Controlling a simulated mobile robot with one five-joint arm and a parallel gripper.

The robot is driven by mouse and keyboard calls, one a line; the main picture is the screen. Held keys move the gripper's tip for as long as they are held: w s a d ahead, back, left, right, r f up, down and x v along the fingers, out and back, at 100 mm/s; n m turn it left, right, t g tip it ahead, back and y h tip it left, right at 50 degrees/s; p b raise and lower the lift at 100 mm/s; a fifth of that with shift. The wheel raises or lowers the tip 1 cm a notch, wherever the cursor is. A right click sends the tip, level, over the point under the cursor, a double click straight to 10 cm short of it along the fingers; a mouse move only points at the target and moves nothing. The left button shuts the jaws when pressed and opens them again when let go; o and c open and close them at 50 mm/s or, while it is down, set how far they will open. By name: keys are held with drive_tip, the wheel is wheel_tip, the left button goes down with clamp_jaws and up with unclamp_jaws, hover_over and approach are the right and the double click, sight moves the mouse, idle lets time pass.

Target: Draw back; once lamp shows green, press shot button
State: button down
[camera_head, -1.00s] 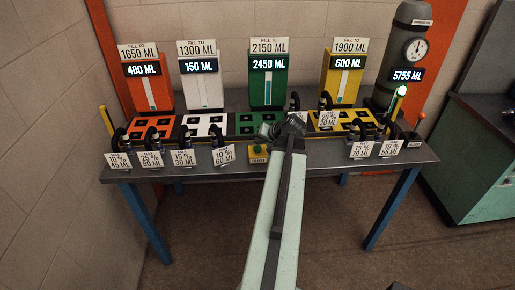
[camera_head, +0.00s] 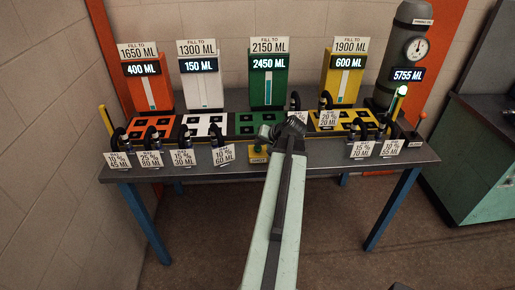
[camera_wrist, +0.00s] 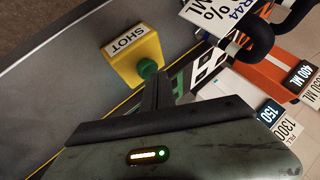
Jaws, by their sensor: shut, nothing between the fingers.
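The shot button is a green knob (camera_wrist: 147,68) on a yellow box (camera_wrist: 134,57) labelled SHOT. In the head view the yellow box (camera_head: 256,153) is at the bench's front edge, left of my arm's end. My gripper (camera_wrist: 157,84) is shut and empty, its fingertips close to the green knob; I cannot tell whether they touch. In the head view my gripper (camera_head: 279,131) is partly hidden by my own arm.
Orange (camera_head: 148,80), white (camera_head: 201,81), green (camera_head: 268,80) and yellow (camera_head: 343,78) tanks stand along the back, with displays. The grey cylinder (camera_head: 408,50) has a gauge and reads 5755 ML. Black hoses and white tags line the bench's front (camera_head: 330,157). A green cabinet (camera_head: 480,160) stands right.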

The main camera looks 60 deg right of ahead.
sight(259, 148)
drive_tip(key=shift+f+b, duration=0.4)
drive_tip(key=shift+f, duration=0.05)
idle(0.5)
drive_tip(key=shift+r+p, duration=0.9)
wheel_tip(259, 148, up, 5)
drive_tip(key=p, duration=0.5)
drive_tip(key=shift+r, duration=0.1)
idle(0.6)
